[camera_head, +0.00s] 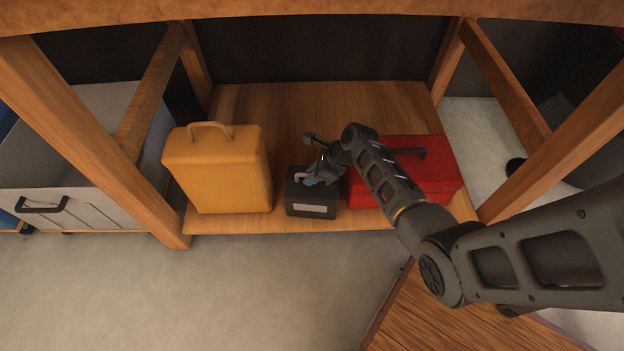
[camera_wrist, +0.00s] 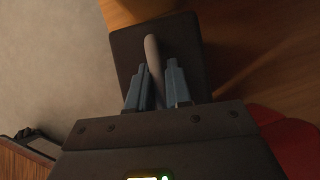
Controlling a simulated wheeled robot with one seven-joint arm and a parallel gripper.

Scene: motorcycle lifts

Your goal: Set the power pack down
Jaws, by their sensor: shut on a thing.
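The power pack appears to be the small dark box (camera_head: 312,200) with a pale label on its front and a grey handle on top. It stands upright at the front of the wooden lower shelf (camera_head: 300,100), between a yellow case and a red box. My gripper (camera_head: 318,175) is above it and shut on its handle. In the wrist view the dark box (camera_wrist: 185,45) lies beneath my gripper (camera_wrist: 158,85), with the handle between the two fingers. The box seems to rest on the shelf, but its underside is hidden. My arm covers part of the red box.
A yellow case (camera_head: 218,175) stands close on the left, and a red box (camera_head: 435,170) is close on the right. Wooden posts (camera_head: 75,120) frame the shelf, with a beam (camera_head: 300,8) above. The shelf behind the dark box is clear.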

